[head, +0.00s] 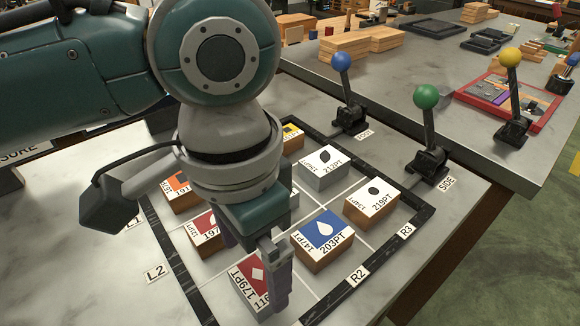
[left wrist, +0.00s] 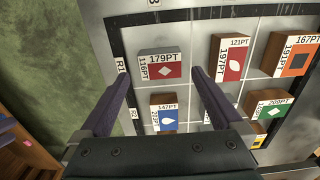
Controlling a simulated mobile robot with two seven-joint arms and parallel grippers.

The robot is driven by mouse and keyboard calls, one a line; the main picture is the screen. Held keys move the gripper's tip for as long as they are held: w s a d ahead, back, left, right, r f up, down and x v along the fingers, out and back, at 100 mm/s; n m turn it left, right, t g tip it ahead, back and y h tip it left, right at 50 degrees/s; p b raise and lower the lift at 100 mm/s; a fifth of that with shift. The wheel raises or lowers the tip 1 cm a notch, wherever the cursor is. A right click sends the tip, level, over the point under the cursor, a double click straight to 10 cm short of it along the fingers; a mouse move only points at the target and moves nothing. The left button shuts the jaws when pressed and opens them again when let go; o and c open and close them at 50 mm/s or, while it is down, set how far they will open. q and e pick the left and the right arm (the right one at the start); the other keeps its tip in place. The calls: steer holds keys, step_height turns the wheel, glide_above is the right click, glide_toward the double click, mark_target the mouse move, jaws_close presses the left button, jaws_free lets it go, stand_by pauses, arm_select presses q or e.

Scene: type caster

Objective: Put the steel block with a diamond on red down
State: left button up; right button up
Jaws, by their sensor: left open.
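The block with a white diamond on red (head: 249,278) sits in the near corner cell of the marked grid in the head view. It also shows in the left wrist view (left wrist: 166,68), standing on the grid with its red label facing me. My left gripper (head: 272,290) is open and points down over this block, hiding part of it in the head view. In the left wrist view its two fingers (left wrist: 160,78) appear on either side of the block, with gaps. I cannot tell whether the fingertips reach below its top. My right gripper is not in view.
Close neighbours are a blue block with a white drop (head: 322,232) and a red block with a white oval (left wrist: 232,62). Several other labelled blocks fill the grid. Levers with blue (head: 341,62), green (head: 426,97) and yellow (head: 510,58) knobs stand beyond it.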

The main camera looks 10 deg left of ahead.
mark_target(255, 282)
arm_select(q)
step_height(255, 282, up, 7)
steer(key=s+d+f+t+h, duration=0.1)
steer(key=s+d+f+h, duration=0.2)
steer(key=s+d, duration=0.15)
steer(key=s+a+f+n+t+y, duration=0.1)
steer(key=s+a+n, duration=0.1)
steer(key=s+a, duration=0.2)
steer(key=s+a+f+n+t+y, duration=0.1)
steer(key=s+a+n, duration=0.2)
steer(key=a, duration=0.7)
steer(key=shift+s+n+t+y+p, duration=0.3)
steer(key=shift+s+y+p, duration=0.05)
steer(key=shift+y+p, duration=0.05)
steer(key=shift+d, duration=0.1)
